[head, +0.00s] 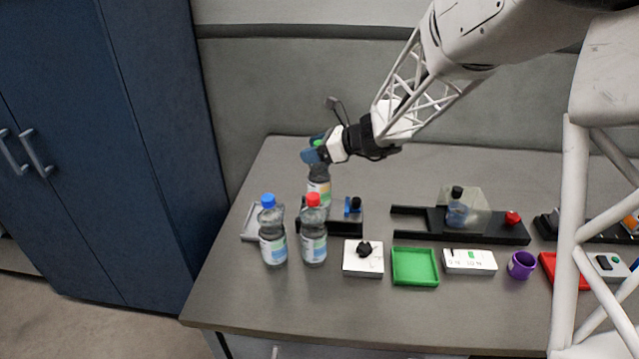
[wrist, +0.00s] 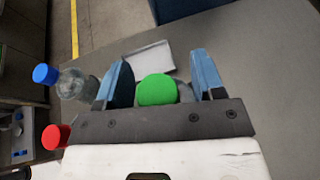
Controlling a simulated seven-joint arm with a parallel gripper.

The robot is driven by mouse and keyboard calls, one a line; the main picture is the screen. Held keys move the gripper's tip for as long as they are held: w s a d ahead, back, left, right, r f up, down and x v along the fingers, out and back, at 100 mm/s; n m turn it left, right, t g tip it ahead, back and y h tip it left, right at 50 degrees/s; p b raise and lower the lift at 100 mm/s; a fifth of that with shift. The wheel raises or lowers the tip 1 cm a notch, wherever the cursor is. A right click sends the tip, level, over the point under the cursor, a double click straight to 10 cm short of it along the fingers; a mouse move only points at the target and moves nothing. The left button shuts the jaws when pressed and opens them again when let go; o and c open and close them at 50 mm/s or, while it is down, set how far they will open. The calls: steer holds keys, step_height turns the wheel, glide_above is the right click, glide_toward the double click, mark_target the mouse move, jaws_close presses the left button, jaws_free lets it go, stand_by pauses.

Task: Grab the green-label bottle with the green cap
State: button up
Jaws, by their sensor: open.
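The green-capped bottle (head: 319,181) stands upright at the back left of the table, with a label that shows green and pale tones. In the wrist view the green cap (wrist: 157,90) lies between the two blue fingers of my gripper (wrist: 160,82). The fingers are open, with a gap on each side of the cap. Most of the bottle body is hidden below the cap in that view.
A blue-capped bottle (head: 272,232) and a red-capped bottle (head: 313,232) stand in front. A black fixture (head: 349,226) is close to the green-capped bottle. A green tray (head: 415,267), white boxes and a purple cup (head: 521,265) line the front. A dark blue cabinet (head: 110,150) stands left.

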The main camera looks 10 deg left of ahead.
steer(key=shift+c, duration=0.3)
jaws_close()
steer(key=shift+r, duration=0.15)
stand_by(0.3)
step_height(320, 180, up, 10)
stand_by(0.7)
stand_by(0.5)
